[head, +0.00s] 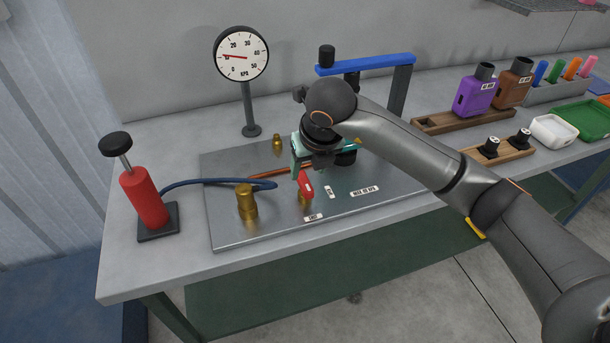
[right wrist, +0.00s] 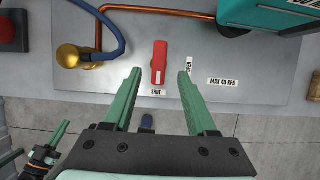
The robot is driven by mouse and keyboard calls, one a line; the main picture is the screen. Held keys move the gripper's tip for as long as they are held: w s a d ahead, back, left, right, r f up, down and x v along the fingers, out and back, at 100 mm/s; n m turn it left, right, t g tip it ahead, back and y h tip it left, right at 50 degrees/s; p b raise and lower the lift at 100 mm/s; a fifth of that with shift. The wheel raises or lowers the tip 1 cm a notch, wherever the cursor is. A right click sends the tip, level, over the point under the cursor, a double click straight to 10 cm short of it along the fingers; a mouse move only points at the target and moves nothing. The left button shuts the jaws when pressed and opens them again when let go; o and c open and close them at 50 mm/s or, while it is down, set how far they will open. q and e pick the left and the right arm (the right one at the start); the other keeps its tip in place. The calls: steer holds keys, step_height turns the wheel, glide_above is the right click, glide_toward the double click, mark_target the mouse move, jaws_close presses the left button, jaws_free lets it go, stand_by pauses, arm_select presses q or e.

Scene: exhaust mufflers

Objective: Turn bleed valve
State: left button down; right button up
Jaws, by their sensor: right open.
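The bleed valve's red handle (head: 306,184) sits on a brass body on the metal plate. In the right wrist view the handle (right wrist: 159,64) points towards the SHUT label (right wrist: 152,93); a second label (right wrist: 190,66) lies to its right. My right gripper (head: 299,173) is open above the valve. In the right wrist view its green fingers (right wrist: 159,72) are spread to either side of the handle's near end, with gaps; I cannot tell their height over it. My left gripper (right wrist: 38,148) shows in part at the lower left of the right wrist view; its opening is unclear.
A dial gauge (head: 241,54) reads near 10. A red hand pump (head: 144,196) stands left, its blue hose (head: 205,182) running to a brass fitting (head: 246,203). A blue-topped frame (head: 365,64) stands behind my right arm. Purple and brown bottles (head: 476,92) stand further right.

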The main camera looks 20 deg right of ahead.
mark_target(305, 181)
steer(key=x, duration=0.5)
jaws_close()
stand_by(0.4)
